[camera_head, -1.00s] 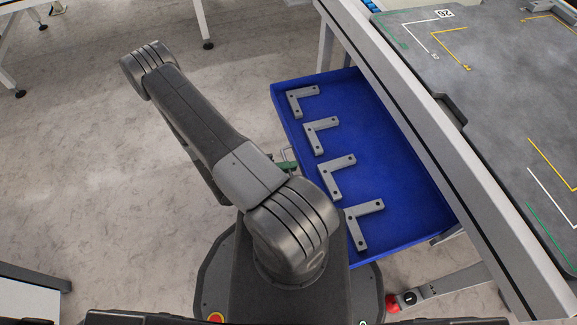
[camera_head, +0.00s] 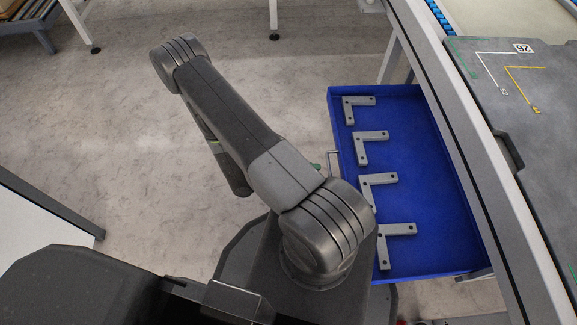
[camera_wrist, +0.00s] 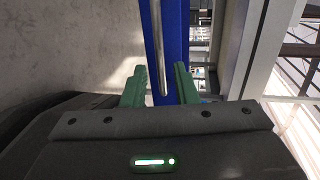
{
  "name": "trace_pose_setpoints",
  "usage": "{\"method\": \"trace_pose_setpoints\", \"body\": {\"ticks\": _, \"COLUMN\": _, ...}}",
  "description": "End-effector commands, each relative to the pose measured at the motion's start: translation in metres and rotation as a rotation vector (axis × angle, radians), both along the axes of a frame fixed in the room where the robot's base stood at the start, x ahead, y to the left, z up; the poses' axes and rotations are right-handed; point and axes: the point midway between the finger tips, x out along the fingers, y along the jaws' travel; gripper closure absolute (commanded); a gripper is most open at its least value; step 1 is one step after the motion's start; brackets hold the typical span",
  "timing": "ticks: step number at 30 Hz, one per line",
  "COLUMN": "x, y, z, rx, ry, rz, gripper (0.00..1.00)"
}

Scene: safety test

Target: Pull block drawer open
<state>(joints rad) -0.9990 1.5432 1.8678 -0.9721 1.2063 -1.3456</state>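The blue drawer (camera_head: 435,185) stands pulled out from under the workbench, with several grey L-shaped blocks (camera_head: 371,134) lying in it. Its thin metal handle (camera_head: 333,158) is on the left outer side and also shows in the wrist view (camera_wrist: 158,45). My gripper (camera_wrist: 160,80) has two green fingers, set apart on either side of the handle bar. Gaps show between the bar and both fingers, so the gripper looks open around the handle. In the head view only a bit of green finger (camera_head: 317,167) shows; my arm hides the rest.
The workbench (camera_head: 462,150) runs along the right, its grey top marked with coloured corner lines. A white cabinet or table (camera_head: 40,235) stands at the left. Table legs stand at the top. The floor left of the drawer is clear.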

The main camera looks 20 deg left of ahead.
Motion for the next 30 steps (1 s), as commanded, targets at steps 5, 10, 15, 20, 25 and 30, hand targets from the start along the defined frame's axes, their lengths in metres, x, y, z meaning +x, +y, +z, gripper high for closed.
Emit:
{"method": "trace_pose_setpoints", "body": {"ticks": 5, "x": -0.010, "y": 0.032, "z": 0.008, "rx": 0.004, "ry": -0.002, "rz": 0.005, "gripper": 0.74}}
{"method": "trace_pose_setpoints", "body": {"ticks": 10, "x": -0.018, "y": 0.054, "z": 0.012, "rx": 0.004, "ry": -0.001, "rz": 0.003, "gripper": 0.74}}
{"method": "trace_pose_setpoints", "body": {"ticks": 15, "x": -0.022, "y": 0.065, "z": 0.015, "rx": 0.002, "ry": 0.000, "rz": 0.001, "gripper": 0.74}}
{"method": "trace_pose_setpoints", "body": {"ticks": 20, "x": -0.023, "y": 0.067, "z": 0.014, "rx": 0.002, "ry": 0.000, "rz": 0.001, "gripper": 0.74}}
{"method": "trace_pose_setpoints", "body": {"ticks": 25, "x": -0.023, "y": 0.067, "z": 0.014, "rx": 0.002, "ry": 0.001, "rz": 0.000, "gripper": 0.74}}
{"method": "trace_pose_setpoints", "body": {"ticks": 30, "x": -0.023, "y": 0.067, "z": 0.014, "rx": 0.002, "ry": 0.001, "rz": 0.000, "gripper": 0.74}}
